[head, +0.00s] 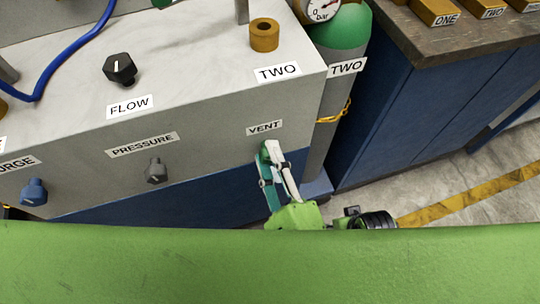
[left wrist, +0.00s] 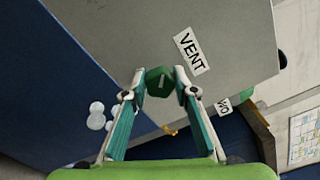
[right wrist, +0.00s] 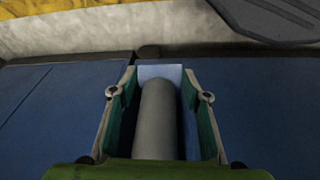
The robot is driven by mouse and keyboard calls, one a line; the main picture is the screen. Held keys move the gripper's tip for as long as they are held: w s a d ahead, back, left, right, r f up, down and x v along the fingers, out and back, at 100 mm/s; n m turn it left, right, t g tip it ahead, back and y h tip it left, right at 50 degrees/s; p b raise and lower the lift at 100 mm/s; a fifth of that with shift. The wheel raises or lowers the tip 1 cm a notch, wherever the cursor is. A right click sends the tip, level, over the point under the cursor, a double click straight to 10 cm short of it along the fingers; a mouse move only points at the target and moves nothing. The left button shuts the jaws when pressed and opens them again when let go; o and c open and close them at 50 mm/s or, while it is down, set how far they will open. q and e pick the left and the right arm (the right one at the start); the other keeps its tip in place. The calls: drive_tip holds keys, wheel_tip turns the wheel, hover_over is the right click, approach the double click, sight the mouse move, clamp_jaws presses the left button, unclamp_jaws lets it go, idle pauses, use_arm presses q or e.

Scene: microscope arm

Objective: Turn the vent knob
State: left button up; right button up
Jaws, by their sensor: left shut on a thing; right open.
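The vent knob (left wrist: 159,82) is small and green with a pale line on its face, on the grey panel below the VENT label (left wrist: 193,51). My left gripper (left wrist: 159,88) is shut on it, with one fingertip on each side. In the head view my left gripper (head: 271,152) reaches the panel just under the VENT label (head: 264,128) and hides most of the knob. My right gripper (right wrist: 160,80) is open; a grey cylinder-like shape (right wrist: 157,120) shows between its fingers, and I cannot tell whether they touch it.
The grey pressure knob (head: 156,171) and a blue knob (head: 34,191) sit on the same front panel. The black flow knob (head: 120,69) is on top. A gas cylinder with a green shoulder (head: 340,35) stands beside the box, next to a blue cabinet (head: 400,110).

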use_arm(q)
drive_tip(key=shift+f+n, duration=0.1)
drive_tip(key=shift+n, duration=0.8)
drive_tip(key=shift+f+n+b, duration=0.1)
drive_tip(key=shift+n+b, duration=0.3)
drive_tip(key=shift+n, duration=0.5)
drive_tip(key=n+b, duration=0.1)
drive_tip(key=n, duration=0.1)
drive_tip(key=shift+n, duration=1.2)
use_arm(e)
drive_tip(key=w+v, duration=0.1)
drive_tip(key=v, duration=0.7)
drive_tip(key=shift+r+t, duration=0.3)
drive_tip(key=shift+r, duration=0.05)
drive_tip(key=shift+d, duration=0.15)
use_arm(q)
drive_tip(key=o, duration=1.1)
